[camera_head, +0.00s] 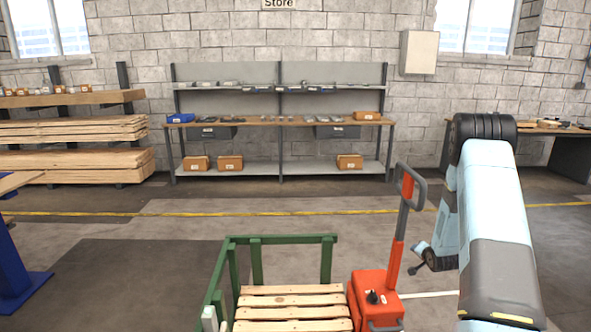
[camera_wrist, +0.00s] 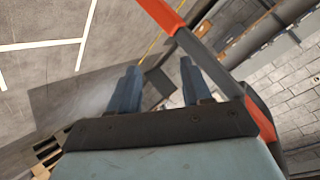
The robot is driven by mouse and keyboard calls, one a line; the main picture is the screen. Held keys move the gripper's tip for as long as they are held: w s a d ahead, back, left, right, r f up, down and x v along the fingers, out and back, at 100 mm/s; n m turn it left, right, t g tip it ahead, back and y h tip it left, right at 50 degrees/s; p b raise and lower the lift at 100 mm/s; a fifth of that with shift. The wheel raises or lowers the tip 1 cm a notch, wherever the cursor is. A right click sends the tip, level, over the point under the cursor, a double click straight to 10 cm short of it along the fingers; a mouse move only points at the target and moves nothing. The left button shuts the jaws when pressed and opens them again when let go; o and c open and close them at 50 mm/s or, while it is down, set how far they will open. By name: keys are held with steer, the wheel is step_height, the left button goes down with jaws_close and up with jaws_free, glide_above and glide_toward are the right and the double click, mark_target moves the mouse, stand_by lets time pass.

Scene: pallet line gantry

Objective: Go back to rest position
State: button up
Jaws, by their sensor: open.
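My gripper (camera_wrist: 158,83) shows in the wrist view with its two blue-grey fingers spread apart and nothing between them. In the head view my arm rises at the right and folds down, and its far end hangs beside the pallet truck's red handle (camera_head: 407,200). In the wrist view a red and dark bar (camera_wrist: 197,48), which looks like that handle, passes close by the fingers. I cannot tell whether it touches my gripper.
The red pallet truck (camera_head: 376,296) stands in front, beside a wooden pallet (camera_head: 292,300) with a green frame (camera_head: 283,240). A workbench (camera_head: 280,121) lines the back wall, with timber racks (camera_head: 75,131) at left. A blue-legged table (camera_head: 14,262) stands near left. Open floor lies between.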

steer(key=s+a+r+n+g, duration=0.1)
steer(key=s+a+r, duration=0.15)
steer(key=r, duration=0.75)
steer(key=s+a+r+n+g, duration=0.1)
steer(key=a+r, duration=0.2)
steer(key=r, duration=0.7)
steer(key=s+a+r+n, duration=0.2)
steer(key=s+a+r, duration=0.4)
steer(key=s+r, duration=0.5)
steer(key=s+a+r+n+g, duration=0.1)
steer(key=s+a+r, duration=0.2)
steer(key=s, duration=0.8)
steer(key=s+a+r+n+g+y, duration=0.1)
steer(key=s+a+r, duration=0.3)
steer(key=s, duration=0.6)
steer(key=s+a+r+n+g, duration=0.1)
steer(key=s+a+r+n, duration=0.2)
steer(key=s+a, duration=0.3)
steer(key=s+r, duration=0.1)
steer(key=s, duration=0.4)
steer(key=shift+s+r+g, duration=0.2)
steer(key=shift+s+g, duration=0.1)
steer(key=shift+g, duration=0.1)
